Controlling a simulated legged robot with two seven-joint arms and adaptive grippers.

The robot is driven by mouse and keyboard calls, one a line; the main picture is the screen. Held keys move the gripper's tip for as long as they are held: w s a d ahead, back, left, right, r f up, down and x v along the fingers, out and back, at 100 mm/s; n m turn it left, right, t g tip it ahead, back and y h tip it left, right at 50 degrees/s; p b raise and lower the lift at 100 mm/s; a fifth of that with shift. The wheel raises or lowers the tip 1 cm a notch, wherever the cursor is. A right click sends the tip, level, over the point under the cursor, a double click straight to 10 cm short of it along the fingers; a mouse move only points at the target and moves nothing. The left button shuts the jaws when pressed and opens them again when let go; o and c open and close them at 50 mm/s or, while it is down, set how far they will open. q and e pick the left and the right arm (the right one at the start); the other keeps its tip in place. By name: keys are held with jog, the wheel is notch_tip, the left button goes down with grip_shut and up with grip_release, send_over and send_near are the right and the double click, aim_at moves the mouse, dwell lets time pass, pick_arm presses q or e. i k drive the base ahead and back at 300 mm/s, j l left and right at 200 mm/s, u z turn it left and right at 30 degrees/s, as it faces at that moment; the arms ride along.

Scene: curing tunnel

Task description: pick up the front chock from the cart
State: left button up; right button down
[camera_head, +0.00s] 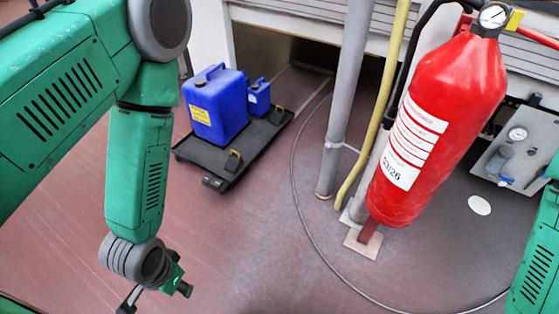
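The low black cart (200,162) stands on the floor left of centre. A similar small piece (277,114) sits near the cart's far right corner. My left gripper (156,298) hangs at the bottom edge, nearer to me than the cart and well apart from it. Its fingers look spread, with nothing seen between them, though the frame edge cuts them. My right gripper is out of view; only part of that green arm shows at the right edge.
A large blue canister (214,104) and a smaller blue one (258,98) stand on the cart. A grey pipe (345,100), a yellow pipe (385,100) and a red extinguisher (455,110) stand to the right. A thin cable (298,190) curves over the floor. Floor before the cart is clear.

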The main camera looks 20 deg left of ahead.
aim_at(235, 162)
jog(key=i+j+z, duration=0.1)
jog(key=j+z, duration=0.2)
jog(key=z, duration=0.15)
jog(key=j+z, duration=0.7)
jog(key=z, duration=0.15)
jog(key=j+z, duration=0.65)
jog(key=z, duration=0.2)
jog(key=k+j+z, duration=0.1)
jog(key=k+j, duration=0.25)
jog(key=j, duration=0.3)
jog(key=k+j+z, duration=0.15)
jog(key=k+j, duration=0.2)
jog(key=j, duration=0.3)
jog(key=k+j+z, duration=0.1)
jog(key=k+j, duration=0.3)
jog(key=j, duration=0.2)
jog(key=k+j+z, duration=0.1)
jog(key=k+j, duration=0.35)
jog(key=j, duration=0.15)
